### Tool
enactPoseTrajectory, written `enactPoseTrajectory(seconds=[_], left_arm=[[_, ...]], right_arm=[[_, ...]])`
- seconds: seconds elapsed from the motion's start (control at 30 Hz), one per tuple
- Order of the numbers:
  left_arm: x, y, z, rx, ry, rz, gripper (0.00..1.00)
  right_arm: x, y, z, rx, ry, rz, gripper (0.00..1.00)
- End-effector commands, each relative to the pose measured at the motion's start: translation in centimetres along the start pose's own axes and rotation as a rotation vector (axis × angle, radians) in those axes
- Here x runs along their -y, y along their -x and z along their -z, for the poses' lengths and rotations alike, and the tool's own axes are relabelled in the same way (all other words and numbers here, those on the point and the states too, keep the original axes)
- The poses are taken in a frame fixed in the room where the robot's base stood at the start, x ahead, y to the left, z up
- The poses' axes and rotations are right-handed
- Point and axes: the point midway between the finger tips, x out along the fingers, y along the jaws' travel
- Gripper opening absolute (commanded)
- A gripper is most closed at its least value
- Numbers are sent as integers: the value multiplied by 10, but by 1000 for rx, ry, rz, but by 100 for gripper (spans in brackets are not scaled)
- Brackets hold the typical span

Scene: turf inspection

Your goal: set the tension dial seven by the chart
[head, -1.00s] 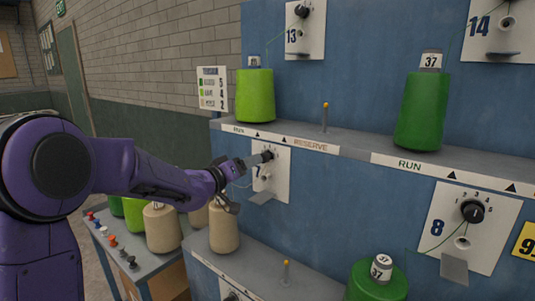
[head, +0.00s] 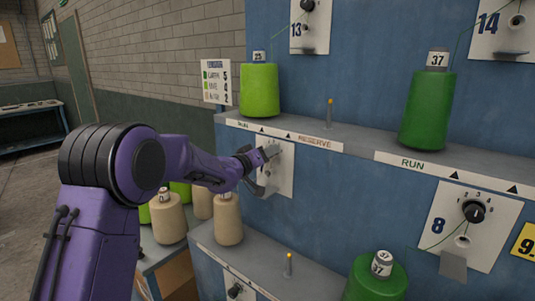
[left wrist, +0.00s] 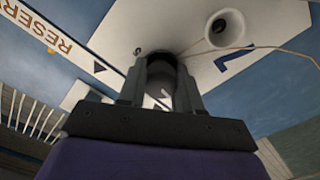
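The panel of dial seven (head: 287,180) is white and sits below the RUN/RESERVE shelf strip. My left gripper (head: 269,153) is at this panel and hides the dial in the head view. In the left wrist view, the dark knob of tension dial seven (left wrist: 163,62) is between the two fingertips, which appear closed on its sides. A "7" shows upside down beside it. The dial's setting cannot be read. The chart (head: 215,82) is on a white card at left, with rows of colour swatches and the numbers 5, 4 and 2. My right gripper is out of view.
A lime-green cone (head: 259,91) stands on the shelf above panel seven. A dark green cone (head: 427,111) stands further right, above dial eight (head: 473,211). A cream cone (head: 228,219) and another dark green cone (head: 376,279) stand below. A thread guide (left wrist: 224,27) is close to the gripper.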

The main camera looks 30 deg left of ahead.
Motion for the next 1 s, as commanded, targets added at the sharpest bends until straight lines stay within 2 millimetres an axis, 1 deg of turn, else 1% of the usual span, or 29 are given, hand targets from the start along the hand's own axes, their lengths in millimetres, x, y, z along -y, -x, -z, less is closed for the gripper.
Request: enactPoseTrajectory(seconds=[0.17, 0.37, 1.0], left_arm=[[-1, 0, 1, -2, -8, -1, 4], [-1, 0, 1, -2, -74, -2, 4], [-2, 0, 0, -5, -542, -1, 4]], right_arm=[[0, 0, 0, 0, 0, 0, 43], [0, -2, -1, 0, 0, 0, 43], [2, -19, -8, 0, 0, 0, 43]])
